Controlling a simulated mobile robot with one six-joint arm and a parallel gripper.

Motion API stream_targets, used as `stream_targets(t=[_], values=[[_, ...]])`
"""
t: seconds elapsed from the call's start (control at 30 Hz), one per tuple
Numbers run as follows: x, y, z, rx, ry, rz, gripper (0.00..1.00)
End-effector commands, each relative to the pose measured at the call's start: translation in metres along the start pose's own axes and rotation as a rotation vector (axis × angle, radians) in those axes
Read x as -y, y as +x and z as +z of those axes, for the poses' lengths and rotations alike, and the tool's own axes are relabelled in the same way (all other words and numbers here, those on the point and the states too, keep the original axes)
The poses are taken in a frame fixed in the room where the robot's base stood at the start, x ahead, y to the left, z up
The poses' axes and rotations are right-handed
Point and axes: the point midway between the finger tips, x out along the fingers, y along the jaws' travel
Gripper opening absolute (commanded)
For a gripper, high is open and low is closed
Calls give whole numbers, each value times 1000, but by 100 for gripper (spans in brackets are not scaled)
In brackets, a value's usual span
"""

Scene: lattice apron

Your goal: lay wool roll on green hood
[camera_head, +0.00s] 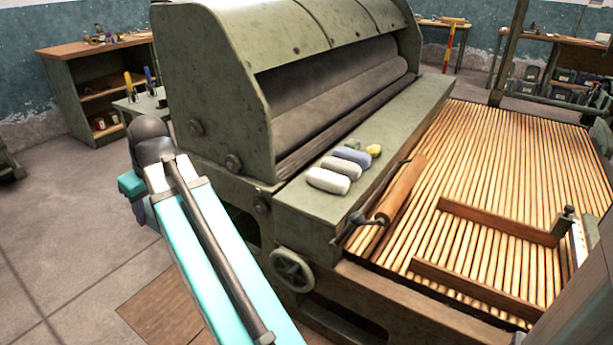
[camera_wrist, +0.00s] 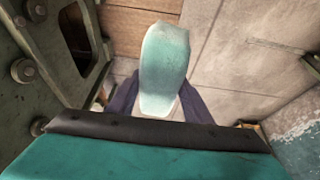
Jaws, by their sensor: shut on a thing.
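A pale teal wool roll (camera_wrist: 165,62) stands out lengthwise between the dark fingers of my gripper (camera_wrist: 158,106) in the wrist view. My gripper is shut on it, with floor beneath. In the head view my gripper (camera_head: 139,207) is left of the machine, mostly hidden behind my arm, and I cannot make out the roll there. The green hood (camera_head: 225,50) is the large worn cover on top of the machine, to the right of and above my gripper. Its top is bare where I see it.
A white roll (camera_head: 328,181), a blue-grey roll (camera_head: 352,157) and a yellow lump (camera_head: 374,150) lie on the machine's ledge (camera_head: 300,208). A slatted apron (camera_head: 500,170) lies at the right. The machine's side frame (camera_wrist: 40,70) is close on the left in the wrist view.

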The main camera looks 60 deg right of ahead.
Motion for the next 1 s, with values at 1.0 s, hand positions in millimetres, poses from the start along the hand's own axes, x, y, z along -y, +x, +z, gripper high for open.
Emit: stream_targets(t=[1.0], values=[[-197,-13,151,1,8,2,23]])
